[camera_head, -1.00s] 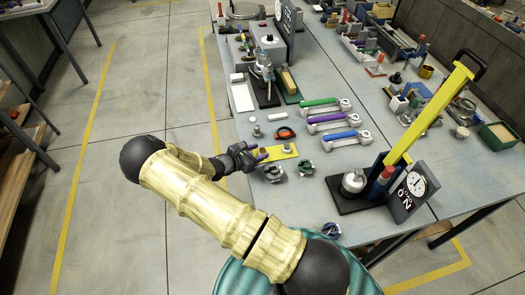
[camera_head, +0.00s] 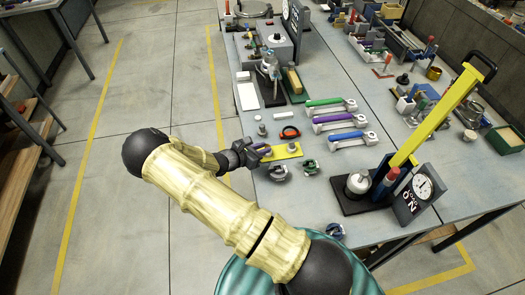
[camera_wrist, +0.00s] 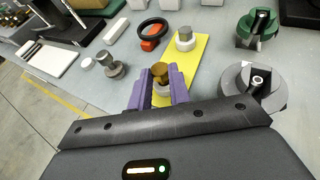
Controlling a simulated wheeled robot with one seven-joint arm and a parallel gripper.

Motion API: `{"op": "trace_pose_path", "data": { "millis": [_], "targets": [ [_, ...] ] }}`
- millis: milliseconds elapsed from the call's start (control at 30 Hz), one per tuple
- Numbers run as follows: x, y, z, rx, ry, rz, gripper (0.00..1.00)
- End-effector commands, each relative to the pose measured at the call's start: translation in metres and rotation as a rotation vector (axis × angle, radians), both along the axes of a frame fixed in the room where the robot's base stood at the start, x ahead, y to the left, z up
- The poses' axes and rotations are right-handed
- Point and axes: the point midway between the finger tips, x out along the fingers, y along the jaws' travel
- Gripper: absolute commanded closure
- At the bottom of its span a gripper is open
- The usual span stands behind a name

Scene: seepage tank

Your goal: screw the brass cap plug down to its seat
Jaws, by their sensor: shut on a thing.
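The brass cap plug (camera_wrist: 160,69) stands between the two purple fingers of my gripper (camera_wrist: 161,86) in the wrist view. My gripper is shut on it, and its brown-gold top shows above the fingertips. Below it a pale fitting shows between the fingers, over the yellow plate (camera_wrist: 206,52); the seat and any gap above it cannot be made out. In the head view my gripper (camera_head: 262,151) is at the left end of the yellow plate (camera_head: 292,150), and the plug is too small to make out there.
A grey-capped white fitting (camera_wrist: 185,40) stands farther along the plate. A grey knobbed part (camera_wrist: 252,88) and a green one (camera_wrist: 257,27) are to the right. An orange-and-black ring (camera_wrist: 152,34) and small grey pieces (camera_wrist: 111,65) lie left. Coloured-handled tools (camera_head: 335,122) lie beyond.

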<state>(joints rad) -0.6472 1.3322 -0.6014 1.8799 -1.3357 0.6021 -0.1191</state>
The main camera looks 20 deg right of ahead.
Motion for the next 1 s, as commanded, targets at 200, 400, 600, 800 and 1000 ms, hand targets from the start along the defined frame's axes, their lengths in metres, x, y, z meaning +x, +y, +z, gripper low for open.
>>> {"op": "trace_pose_path", "data": {
  "millis": [200,400,600,800,1000],
  "targets": [
    [0.000,0.001,0.034,0.002,-0.004,0.000,1.00],
    [0.001,0.001,0.067,0.002,-0.004,0.000,1.00],
    [0.000,0.000,0.085,-0.001,-0.001,0.000,1.00],
    [0.000,0.000,0.087,-0.001,0.001,0.000,1.00],
    [0.000,0.000,0.087,-0.001,0.000,0.001,1.00]
  ]
}}
